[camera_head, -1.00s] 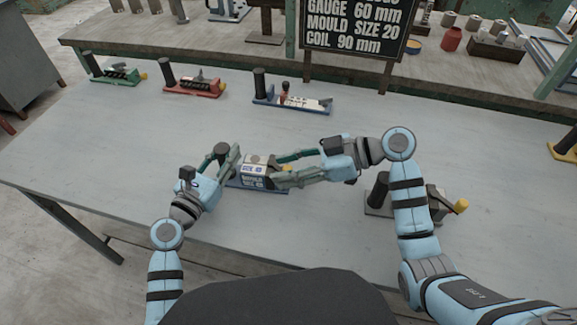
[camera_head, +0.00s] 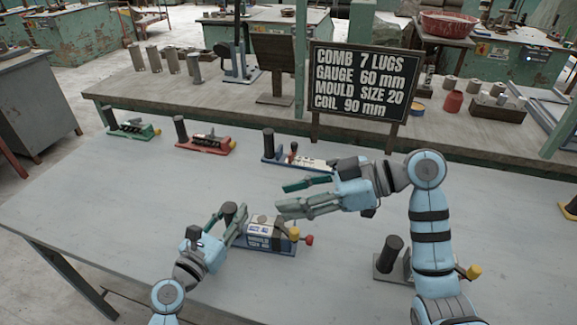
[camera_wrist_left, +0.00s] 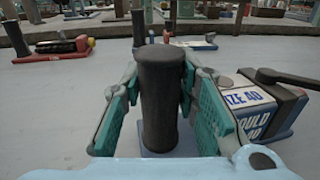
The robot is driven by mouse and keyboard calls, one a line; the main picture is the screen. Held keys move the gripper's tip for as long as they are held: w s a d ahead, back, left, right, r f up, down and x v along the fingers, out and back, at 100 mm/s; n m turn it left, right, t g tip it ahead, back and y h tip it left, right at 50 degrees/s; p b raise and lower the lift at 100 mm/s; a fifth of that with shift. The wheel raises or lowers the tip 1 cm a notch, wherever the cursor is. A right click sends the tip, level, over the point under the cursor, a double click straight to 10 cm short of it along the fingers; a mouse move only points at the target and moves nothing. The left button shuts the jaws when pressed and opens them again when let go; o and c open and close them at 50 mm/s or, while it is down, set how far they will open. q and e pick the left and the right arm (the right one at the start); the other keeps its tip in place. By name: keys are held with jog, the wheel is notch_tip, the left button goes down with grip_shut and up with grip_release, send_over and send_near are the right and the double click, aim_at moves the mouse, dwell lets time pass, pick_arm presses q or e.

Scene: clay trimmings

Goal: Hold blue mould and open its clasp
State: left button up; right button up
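The blue mould (camera_head: 262,246) stands on the table, a blue-based box with a white label, a dark post at its left end, and yellow and red knobs at its right end. The label partly reads "SIZE 40 MOULD" (camera_wrist_left: 250,105). My left gripper (camera_head: 232,222) is at the post (camera_head: 228,212). In the left wrist view the post (camera_wrist_left: 162,95) stands upright between its fingers, which appear shut on it. A dark lever (camera_wrist_left: 288,77) lies over the box top. My right gripper (camera_head: 282,198) is open and empty, above and behind the mould.
Green (camera_head: 130,130), red (camera_head: 208,144) and another blue-based fixture (camera_head: 285,162) stand along the table's back. Another fixture with a dark post (camera_head: 388,256) is at the right, near my right arm. A black sign (camera_head: 364,80) stands behind. Grey table (camera_head: 110,190) is clear at the left.

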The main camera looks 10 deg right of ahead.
pick_arm(q)
jog(key=o, duration=0.4)
